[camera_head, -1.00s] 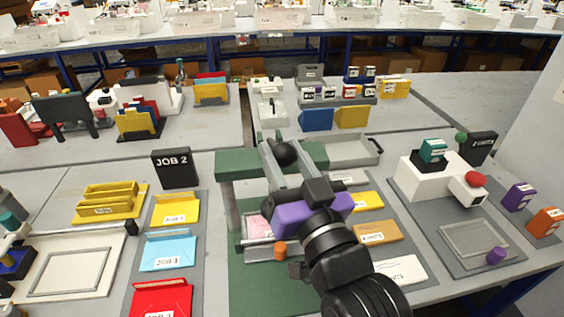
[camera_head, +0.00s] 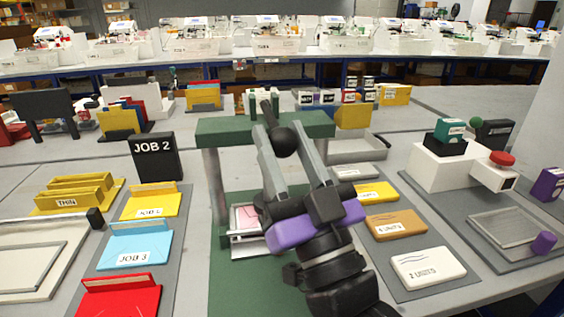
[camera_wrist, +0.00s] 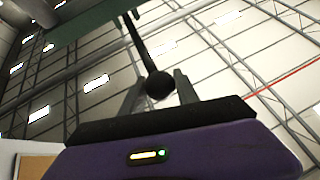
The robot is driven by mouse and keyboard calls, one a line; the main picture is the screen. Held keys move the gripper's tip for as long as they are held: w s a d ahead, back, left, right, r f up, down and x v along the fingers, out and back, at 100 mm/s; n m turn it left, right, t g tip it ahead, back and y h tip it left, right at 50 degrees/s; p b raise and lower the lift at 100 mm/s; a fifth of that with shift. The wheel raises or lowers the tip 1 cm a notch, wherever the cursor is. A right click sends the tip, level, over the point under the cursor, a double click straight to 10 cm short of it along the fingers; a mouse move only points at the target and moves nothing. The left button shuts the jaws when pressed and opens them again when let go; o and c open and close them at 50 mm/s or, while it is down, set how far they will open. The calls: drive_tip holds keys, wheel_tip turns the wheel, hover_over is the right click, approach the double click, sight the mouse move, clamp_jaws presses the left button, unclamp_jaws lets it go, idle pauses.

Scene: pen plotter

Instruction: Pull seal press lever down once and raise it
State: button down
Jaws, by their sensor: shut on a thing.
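The seal press has a green crossbar (camera_head: 220,130) on grey posts over a green base (camera_head: 235,290). Its dark lever (camera_head: 268,112) slopes down towards me and ends in a round black knob (camera_head: 284,142). My gripper (camera_head: 281,137) is shut on the lever knob, with a grey finger on each side, in front of the crossbar. In the wrist view the knob (camera_wrist: 159,86) sits between the fingers, and the lever (camera_wrist: 138,38) runs up and away from it. A pink sheet (camera_head: 245,217) lies in the press, partly hidden by my wrist.
Labelled cards (camera_head: 428,268) lie close on the right. A white device with a red button (camera_head: 501,158) stands farther right.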

wheel_tip(320, 180, down, 2)
drive_tip(key=b, duration=0.3)
drive_tip(key=shift+f+t, duration=0.25)
drive_tip(key=shift+t, duration=0.15)
drive_tip(key=shift+f+b, duration=0.75)
drive_tip(key=shift+b, duration=0.3)
drive_tip(key=shift+w+f, duration=0.1)
drive_tip(key=shift+f, duration=0.05)
drive_tip(key=c, duration=0.9)
unclamp_jaws()
drive_tip(key=shift+c, duration=0.2)
drive_tip(key=shift+o, duration=0.2)
